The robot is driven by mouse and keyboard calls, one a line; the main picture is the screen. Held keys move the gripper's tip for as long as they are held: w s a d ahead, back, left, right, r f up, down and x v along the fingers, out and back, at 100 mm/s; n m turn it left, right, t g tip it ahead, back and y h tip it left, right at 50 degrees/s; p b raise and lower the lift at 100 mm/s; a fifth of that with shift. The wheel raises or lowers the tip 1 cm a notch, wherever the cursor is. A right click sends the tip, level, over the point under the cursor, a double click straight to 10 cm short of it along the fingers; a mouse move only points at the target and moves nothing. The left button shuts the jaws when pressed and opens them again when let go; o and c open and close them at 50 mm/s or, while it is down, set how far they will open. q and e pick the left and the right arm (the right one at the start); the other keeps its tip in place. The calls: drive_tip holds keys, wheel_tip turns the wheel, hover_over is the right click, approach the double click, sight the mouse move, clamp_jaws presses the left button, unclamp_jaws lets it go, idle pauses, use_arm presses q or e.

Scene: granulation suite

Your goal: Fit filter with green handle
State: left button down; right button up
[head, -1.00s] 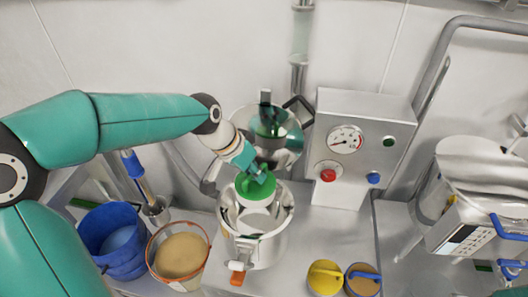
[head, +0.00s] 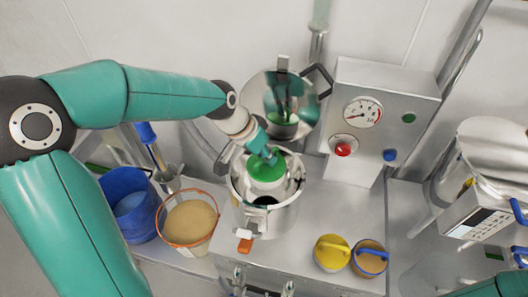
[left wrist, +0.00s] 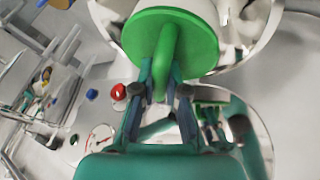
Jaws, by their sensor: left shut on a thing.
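The filter has a round green cap (head: 268,167) with a green handle, which shows in the left wrist view (left wrist: 166,50), and a pale body under the cap. My left gripper (head: 266,153) is shut on the green handle. The filter is at the mouth of the open steel vessel (head: 270,218), towards its back. A dark opening (head: 262,200) shows inside the vessel in front of the filter. I cannot tell whether the filter touches the inside. In the left wrist view my gripper (left wrist: 160,92) has its fingers at the handle's near end. My right gripper is not in view.
The vessel's mirror-like lid (head: 280,100) stands open behind. A gauge box (head: 375,130) is right of it. A blue bucket (head: 125,200) and a tan-filled bucket (head: 190,222) stand left.

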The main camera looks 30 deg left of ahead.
sight(263, 166)
use_arm(q)
drive_tip(key=shift+f+b, duration=1.55)
drive_tip(key=shift+f, duration=1.05)
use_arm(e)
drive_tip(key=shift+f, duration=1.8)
use_arm(q)
drive_tip(key=shift+f+b, duration=1.9)
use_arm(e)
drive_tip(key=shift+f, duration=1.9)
use_arm(q)
drive_tip(key=c, duration=1.1)
unclamp_jaws()
drive_tip(key=shift+c, duration=0.2)
drive_tip(key=v, duration=1.1)
drive_tip(key=shift+a, duration=0.1)
drive_tip(key=shift+s+a+r, duration=0.1)
drive_tip(key=shift+s+r, duration=0.1)
drive_tip(key=shift+r, duration=0.15)
